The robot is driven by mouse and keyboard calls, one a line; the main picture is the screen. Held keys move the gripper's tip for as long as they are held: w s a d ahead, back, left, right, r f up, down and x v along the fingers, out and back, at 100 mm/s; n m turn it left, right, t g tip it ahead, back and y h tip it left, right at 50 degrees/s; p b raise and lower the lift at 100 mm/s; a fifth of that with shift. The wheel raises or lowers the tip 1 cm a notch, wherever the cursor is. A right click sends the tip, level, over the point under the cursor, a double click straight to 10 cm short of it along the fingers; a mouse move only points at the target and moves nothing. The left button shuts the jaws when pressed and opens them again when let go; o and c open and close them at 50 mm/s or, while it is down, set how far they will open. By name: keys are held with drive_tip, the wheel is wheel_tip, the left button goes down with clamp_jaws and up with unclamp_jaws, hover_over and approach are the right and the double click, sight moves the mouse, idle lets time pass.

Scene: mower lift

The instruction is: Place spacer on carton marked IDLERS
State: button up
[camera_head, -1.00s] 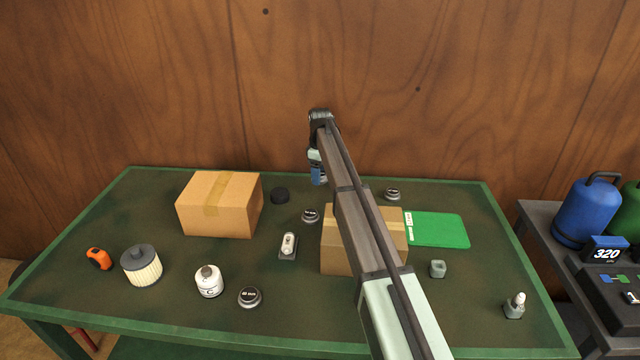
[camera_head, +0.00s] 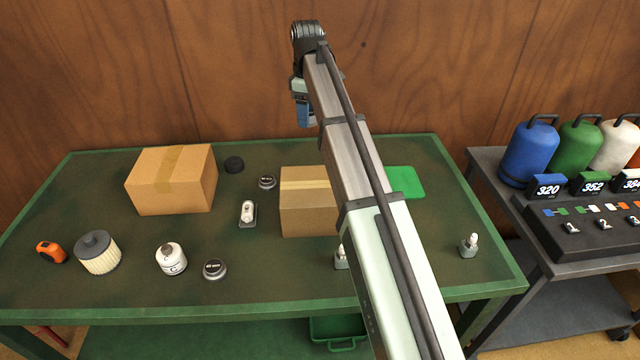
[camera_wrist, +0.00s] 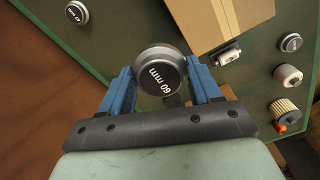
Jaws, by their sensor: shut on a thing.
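My gripper (camera_head: 304,112) is raised above the back of the green table in the head view, with its blue fingers pointing down. In the wrist view my gripper (camera_wrist: 160,85) is shut on a round dark grey spacer (camera_wrist: 160,68) marked "60 mm". The held spacer cannot be made out in the head view. A large brown carton (camera_head: 171,182) stands at the back left. A smaller carton (camera_head: 308,212) stands mid-table, partly behind my arm. No IDLERS marking is readable on either. Part of a carton (camera_wrist: 203,22) shows beyond the spacer in the wrist view.
A green pad (camera_head: 405,182) is behind my arm.

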approach(320, 184)
drive_tip(key=shift+f, duration=3.15)
drive_tip(key=shift+f, duration=0.1)
drive_tip(key=o, duration=1.2)
wheel_tip(320, 184, up, 12)
drive_tip(key=shift+r, duration=0.1)
